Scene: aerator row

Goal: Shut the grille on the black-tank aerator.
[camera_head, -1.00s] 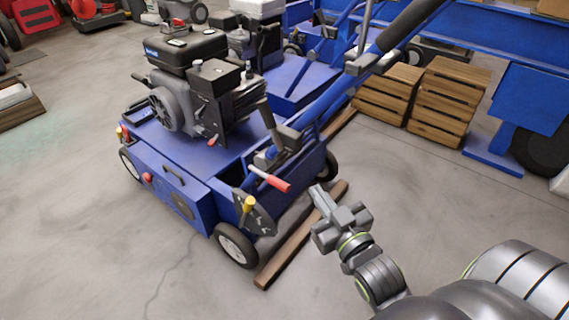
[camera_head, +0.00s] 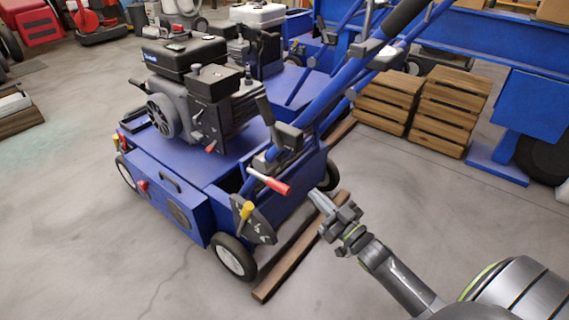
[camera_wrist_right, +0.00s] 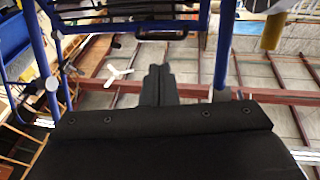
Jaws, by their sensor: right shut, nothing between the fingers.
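The black-tank aerator (camera_head: 205,165) is the near blue machine, with a black tank (camera_head: 185,50) on its engine. A front box with a dark handle and round dark patch faces left. A red-tipped lever (camera_head: 277,186) and a yellow-knobbed lever (camera_head: 246,210) stand at its near side. A barred blue-framed part, possibly the grille, shows at the top of the right wrist view (camera_wrist_right: 120,14); I cannot tell how far it is open. My right gripper (camera_head: 318,196) is shut and empty, beside the aerator's rear wheel and apart from it. Its fingers (camera_wrist_right: 158,84) point up in the right wrist view. My left gripper is not in view.
A wooden beam (camera_head: 295,255) lies on the floor beside the aerator. A white-tank aerator (camera_head: 265,45) stands behind it. Wooden crates (camera_head: 447,110) and a blue frame (camera_head: 500,168) stand at the right. The floor in front is clear.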

